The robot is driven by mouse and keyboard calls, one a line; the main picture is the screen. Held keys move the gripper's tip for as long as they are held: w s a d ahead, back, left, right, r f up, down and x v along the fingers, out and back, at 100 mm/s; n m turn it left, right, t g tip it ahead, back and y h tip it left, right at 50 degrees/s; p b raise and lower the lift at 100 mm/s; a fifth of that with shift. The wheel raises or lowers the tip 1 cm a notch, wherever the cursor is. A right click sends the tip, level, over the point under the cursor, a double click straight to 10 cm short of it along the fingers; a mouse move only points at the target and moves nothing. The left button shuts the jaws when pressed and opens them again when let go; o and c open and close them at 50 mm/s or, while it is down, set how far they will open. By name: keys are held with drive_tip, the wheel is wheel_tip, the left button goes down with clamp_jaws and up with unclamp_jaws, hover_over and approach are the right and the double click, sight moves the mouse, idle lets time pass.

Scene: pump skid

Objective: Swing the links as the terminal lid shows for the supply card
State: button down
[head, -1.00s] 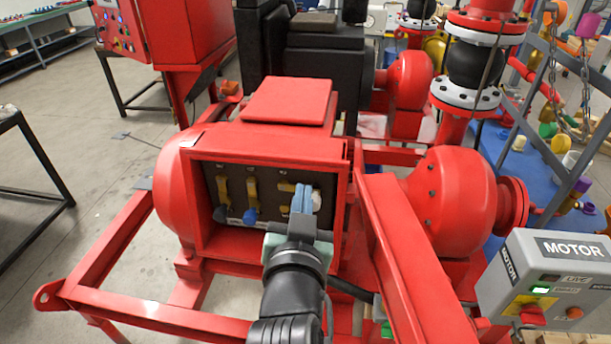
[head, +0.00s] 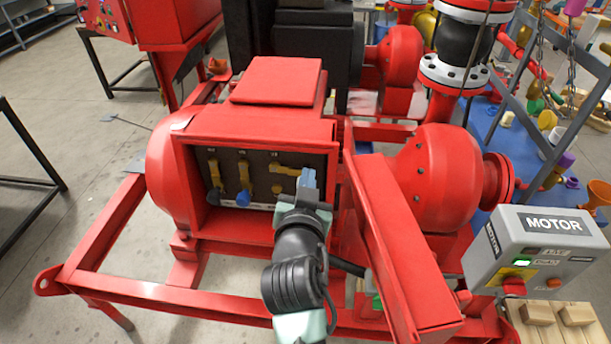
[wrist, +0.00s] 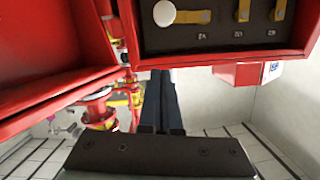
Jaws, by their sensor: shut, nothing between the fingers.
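The red terminal box (head: 190,190) is open at the front, with three yellow links on a dark board. The left link (head: 214,174) and the middle link (head: 244,172) stand upright, with a dark and a blue knob at their lower ends. The right link (head: 291,171) lies level; its white knob (wrist: 164,13) shows in the wrist view but is hidden behind my gripper in the head view. My gripper (head: 307,180) is shut and empty, in front of the right link's knob end. In the wrist view its fingers (wrist: 161,100) stand apart from the links.
A slanted red panel (head: 395,240) stands right of the box opening, close to my arm; its inner face is not readable. A grey MOTOR box (head: 535,250) with a lit green display is at right. Red frame rails (head: 190,297) run below.

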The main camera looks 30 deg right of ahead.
drive_tip(key=w+d+f+p, duration=0.1)
drive_tip(key=w+f, duration=0.3)
drive_tip(key=f, duration=0.1)
drive_tip(key=shift+d, duration=0.4)
drive_tip(key=shift+w, duration=0.1)
drive_tip(key=shift+d+f+m+b, duration=0.1)
drive_tip(key=shift+f+m+b, duration=0.1)
drive_tip(key=shift+m+b, duration=0.15)
